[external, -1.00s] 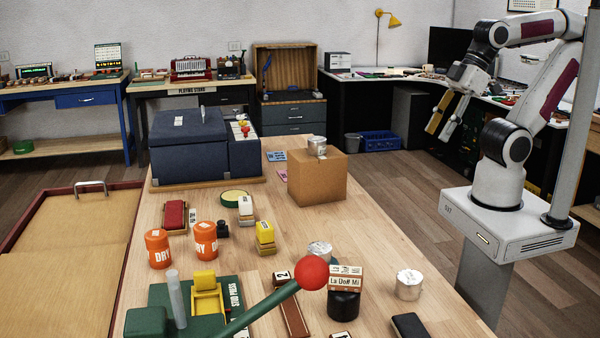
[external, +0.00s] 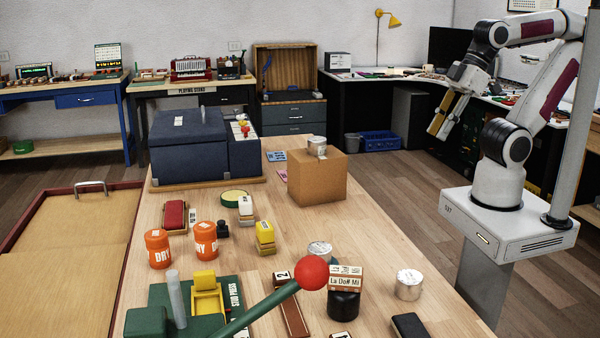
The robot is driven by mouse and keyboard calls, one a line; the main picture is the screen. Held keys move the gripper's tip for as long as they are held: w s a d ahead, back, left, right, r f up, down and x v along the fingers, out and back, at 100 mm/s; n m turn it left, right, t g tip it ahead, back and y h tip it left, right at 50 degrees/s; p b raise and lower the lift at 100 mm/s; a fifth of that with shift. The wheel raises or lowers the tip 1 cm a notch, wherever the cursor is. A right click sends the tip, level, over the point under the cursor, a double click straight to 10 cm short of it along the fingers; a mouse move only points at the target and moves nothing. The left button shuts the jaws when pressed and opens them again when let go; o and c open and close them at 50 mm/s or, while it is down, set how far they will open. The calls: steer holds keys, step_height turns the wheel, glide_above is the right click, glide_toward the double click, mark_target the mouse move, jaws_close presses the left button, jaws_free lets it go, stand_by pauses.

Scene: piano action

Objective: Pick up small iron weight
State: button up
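A small black object (external: 222,229), possibly the small iron weight, stands on the wooden table just right of the orange tubs. A larger black round piece (external: 343,303) stands near the front, below a block labelled "La Do# Mi" (external: 345,277); I cannot tell which of the two is iron. My gripper (external: 439,135) is raised at the right, beyond the table's right edge and far from both. Its two fingers point down and are apart, with nothing seen between them.
Two orange tubs (external: 206,240), a cardboard box (external: 317,178), a yellow block (external: 265,237) and silver tins (external: 409,285) stand on the table (external: 390,245). A green press with a red-balled lever (external: 312,273) fills the front. The table's right middle is clear.

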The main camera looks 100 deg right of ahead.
steer(key=w+d+f+t, duration=0.1)
steer(key=w+d, duration=0.1)
steer(key=w, duration=0.8)
steer(key=w+d+f+t+h, duration=0.1)
steer(key=w+d+t, duration=0.15)
steer(key=w, duration=0.75)
steer(key=w+d+f+t, duration=0.1)
steer(key=w+d+f, duration=0.15)
steer(key=w, duration=0.75)
steer(key=shift+w+d+f+m+t, duration=0.1)
steer(key=shift+w+d+f+t, duration=0.8)
steer(key=shift+w+f, duration=1.95)
steer(key=shift+w+d+f+m+t, duration=0.1)
steer(key=shift+w+d+f+t, duration=0.15)
steer(key=shift+w+d+f, duration=1.85)
steer(key=shift+w+d+f+m+t, duration=0.1)
steer(key=shift+w+d+f+t, duration=0.4)
steer(key=shift+w+f, duration=3.1)
steer(key=shift+s+a+f, duration=0.1)
steer(key=shift+s+f, duration=0.45)
steer(key=shift+f, duration=0.05)
steer(key=shift+x, duration=1.25)
